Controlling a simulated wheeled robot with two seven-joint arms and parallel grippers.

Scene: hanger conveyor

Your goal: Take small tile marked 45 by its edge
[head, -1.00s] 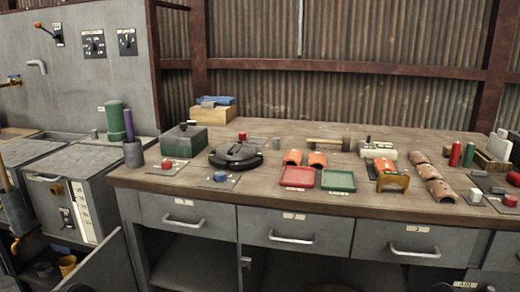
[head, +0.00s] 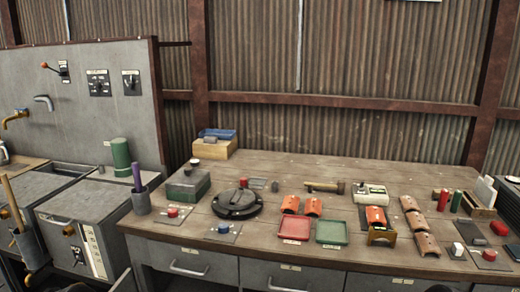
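Several curved tiles lie on the workbench in the head view; no 45 mark can be read on any. Two small orange tiles, a left one (head: 290,204) and a right one (head: 313,206), lie behind the red and green trays. A row of brownish tiles runs toward the front, with a far one (head: 409,203), a middle one (head: 416,221) and a near one (head: 427,245). Neither gripper can be made out; dark shapes at the bottom edge are unclear.
A red tray (head: 294,228) and green tray (head: 331,232) lie near the bench's front edge. A dark round device (head: 238,204) and a green-grey box (head: 188,186) stand left. Red and green cylinders and small blocks crowd the right. The bench's back middle (head: 310,165) is clear.

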